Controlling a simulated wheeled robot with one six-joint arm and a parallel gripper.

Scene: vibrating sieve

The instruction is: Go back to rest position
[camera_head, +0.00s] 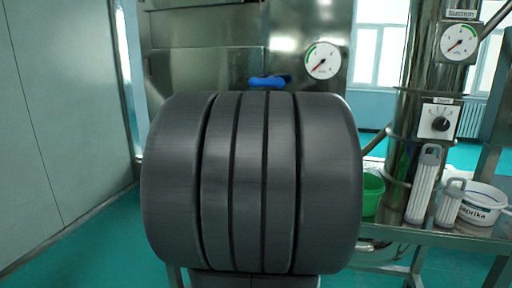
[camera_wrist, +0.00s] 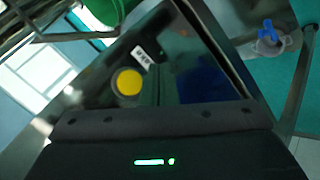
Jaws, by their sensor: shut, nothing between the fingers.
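In the wrist view, a dark housing with a small green light strip spans the bottom. Whether it is part of me I cannot tell. Beyond it is a dark panel with a yellow round spot (camera_wrist: 129,82) and a small white label.
A blue handle (camera_head: 268,82) and a dial gauge (camera_head: 323,61) are on the machine. At right, a shelf (camera_head: 440,238) holds a green bucket (camera_head: 372,192), a white paprika tub (camera_head: 482,203) and two grey-white handled items. A Suction gauge (camera_head: 459,41) is above. A wall panel (camera_head: 65,120) stands left.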

